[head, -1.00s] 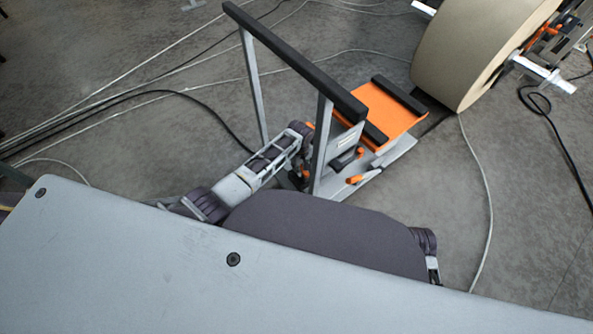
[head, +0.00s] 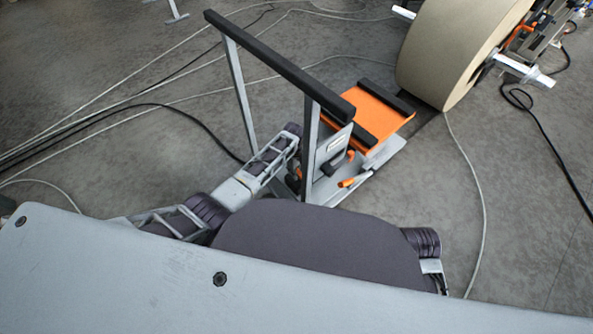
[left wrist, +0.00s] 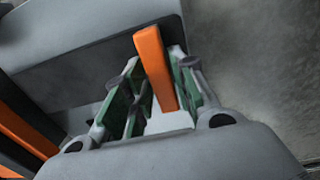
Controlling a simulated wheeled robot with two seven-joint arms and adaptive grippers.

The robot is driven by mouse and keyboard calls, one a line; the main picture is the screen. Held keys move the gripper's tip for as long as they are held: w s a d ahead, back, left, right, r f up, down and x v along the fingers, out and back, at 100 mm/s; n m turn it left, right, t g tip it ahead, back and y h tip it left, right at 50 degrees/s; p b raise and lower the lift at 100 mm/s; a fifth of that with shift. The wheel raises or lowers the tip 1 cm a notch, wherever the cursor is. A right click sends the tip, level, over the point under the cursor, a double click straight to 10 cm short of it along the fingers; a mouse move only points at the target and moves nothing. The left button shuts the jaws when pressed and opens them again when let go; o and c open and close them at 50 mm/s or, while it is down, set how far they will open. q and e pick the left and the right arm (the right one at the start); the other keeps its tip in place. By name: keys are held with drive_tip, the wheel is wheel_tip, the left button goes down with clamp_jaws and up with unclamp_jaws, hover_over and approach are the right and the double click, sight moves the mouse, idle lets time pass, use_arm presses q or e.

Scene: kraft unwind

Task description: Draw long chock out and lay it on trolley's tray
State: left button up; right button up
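The trolley stands ahead in the head view, with an upright frame and black push bar (head: 280,65), an orange deck (head: 372,118) and a grey tray-like part (head: 330,150) behind the posts. An orange bar (left wrist: 152,60) stands between the fingers of my left gripper (left wrist: 163,92) in the left wrist view. I cannot tell whether the fingers press on it, or whether it is the long chock. In the head view my left arm reaches to the trolley's near side, and its gripper is mostly hidden by the post. My right gripper is out of view.
A large kraft roll (head: 455,50) on a metal shaft (head: 523,70) stands at the back right, close to the trolley's far end. Another orange lever (head: 354,180) sits low on the trolley. Cables (head: 195,122) lie across the grey floor. Floor at the right is mostly clear.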

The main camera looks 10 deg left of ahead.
use_arm(q)
drive_tip(key=shift+o, duration=1.1)
drive_tip(key=shift+s+f, duration=0.1)
drive_tip(key=shift+a+r, duration=0.1)
drive_tip(key=shift+r, duration=5.95)
drive_tip(key=shift+s, duration=0.15)
